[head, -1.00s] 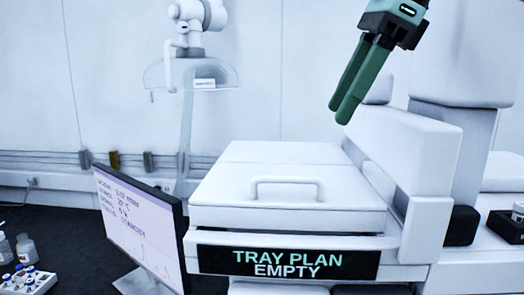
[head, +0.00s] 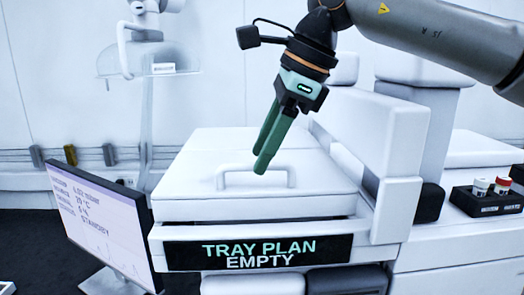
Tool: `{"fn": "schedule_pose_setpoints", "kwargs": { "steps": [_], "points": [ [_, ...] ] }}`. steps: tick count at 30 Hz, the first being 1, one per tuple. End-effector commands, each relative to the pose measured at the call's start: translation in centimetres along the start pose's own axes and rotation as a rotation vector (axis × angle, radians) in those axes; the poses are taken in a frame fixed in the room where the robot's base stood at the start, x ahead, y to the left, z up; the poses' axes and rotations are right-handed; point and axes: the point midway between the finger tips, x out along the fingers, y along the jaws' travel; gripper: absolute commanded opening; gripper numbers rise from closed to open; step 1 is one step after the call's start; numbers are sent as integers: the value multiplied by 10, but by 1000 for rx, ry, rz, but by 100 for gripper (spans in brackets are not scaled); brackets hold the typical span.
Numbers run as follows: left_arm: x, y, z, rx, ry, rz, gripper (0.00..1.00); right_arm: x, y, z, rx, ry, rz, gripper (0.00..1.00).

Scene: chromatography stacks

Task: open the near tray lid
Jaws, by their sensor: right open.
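The near tray lid (head: 240,207) is a white flat panel lying closed on top of the white unit in the head view. A white bar handle (head: 222,178) stands up near the front of the lid. My right gripper (head: 262,162) has green fingers and comes in from the upper right. It is open and empty, with its fingertips pointing down in front of or over the handle; I cannot tell whether they touch it. The fingers hide part of the handle's top. My left gripper is not in view.
A sign reading "TRAY PLAN EMPTY" (head: 258,253) is on the unit's front. A monitor (head: 103,230) stands at the left. A white raised block (head: 385,150) borders the lid on the right. A black rack (head: 485,204) with capped vials sits farther right.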

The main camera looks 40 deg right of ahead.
Motion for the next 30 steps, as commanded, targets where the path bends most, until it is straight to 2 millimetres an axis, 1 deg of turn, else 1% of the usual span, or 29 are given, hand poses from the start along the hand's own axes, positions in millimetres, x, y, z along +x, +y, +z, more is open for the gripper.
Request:
{"fn": "schedule_pose_setpoints", "kwargs": {
  "steps": [4, 11, 12, 24, 30],
  "points": [
    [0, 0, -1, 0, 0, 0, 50, 8, 0, 0, 1, -1, 1, 47],
    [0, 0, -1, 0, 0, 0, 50, 9, 0, 0, 1, -1, 0, 47],
    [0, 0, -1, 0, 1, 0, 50, 9, 0, 0, 1, -1, 0, 46],
    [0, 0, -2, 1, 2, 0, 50, 8, 0, 0, 1, -1, 0, 1],
    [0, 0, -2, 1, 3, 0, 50, 8, 0, 0, 0, -1, 0, 0]
  ]
}}
